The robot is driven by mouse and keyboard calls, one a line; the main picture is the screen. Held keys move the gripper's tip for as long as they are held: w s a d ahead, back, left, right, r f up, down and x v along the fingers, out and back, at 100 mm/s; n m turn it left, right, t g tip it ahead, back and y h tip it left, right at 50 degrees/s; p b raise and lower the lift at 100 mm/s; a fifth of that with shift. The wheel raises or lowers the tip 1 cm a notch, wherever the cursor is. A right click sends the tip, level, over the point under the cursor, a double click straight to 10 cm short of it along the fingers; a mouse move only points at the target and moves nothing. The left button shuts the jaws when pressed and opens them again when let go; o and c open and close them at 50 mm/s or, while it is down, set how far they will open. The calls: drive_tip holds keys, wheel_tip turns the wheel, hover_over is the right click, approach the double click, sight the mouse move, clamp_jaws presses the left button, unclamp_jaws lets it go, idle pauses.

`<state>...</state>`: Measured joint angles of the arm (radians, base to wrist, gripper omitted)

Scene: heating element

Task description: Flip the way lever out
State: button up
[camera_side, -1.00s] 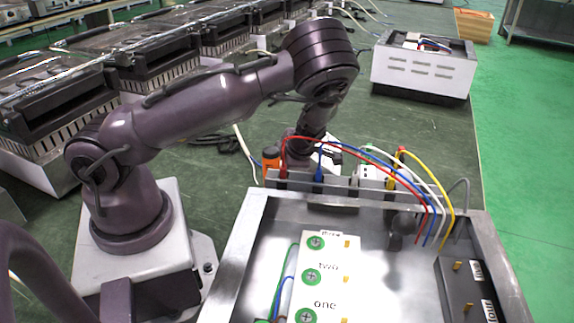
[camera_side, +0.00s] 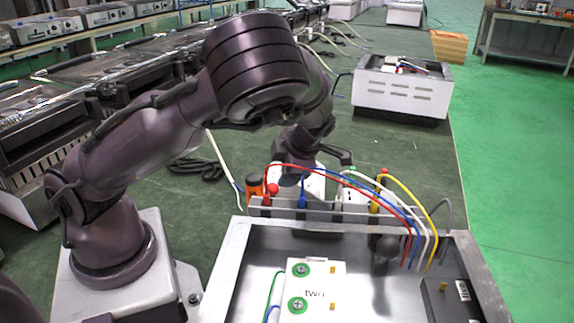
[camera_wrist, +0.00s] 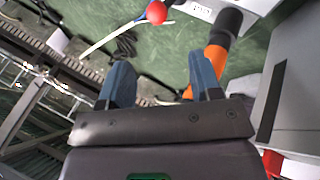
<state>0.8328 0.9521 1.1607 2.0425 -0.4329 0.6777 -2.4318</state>
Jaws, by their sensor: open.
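My gripper (camera_wrist: 158,62) is open in the wrist view, with its two blue-grey fingers apart and nothing between them. A round red knob (camera_wrist: 157,12) shows beyond the fingertips, near the top edge. In the side view a red knob (camera_side: 272,188) stands at the left end of the metal case's back row, beside an orange part (camera_side: 254,184). An orange cylinder with a black end (camera_wrist: 215,57) lies behind the right finger. I cannot tell for sure which part is the way lever.
A white vented unit (camera_side: 402,92) stands farther back. Green bench surface (camera_side: 395,150) lies clear between.

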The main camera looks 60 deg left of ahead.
drive_tip(key=shift+d+r, duration=0.2)
drive_tip(key=shift+r, duration=0.1)
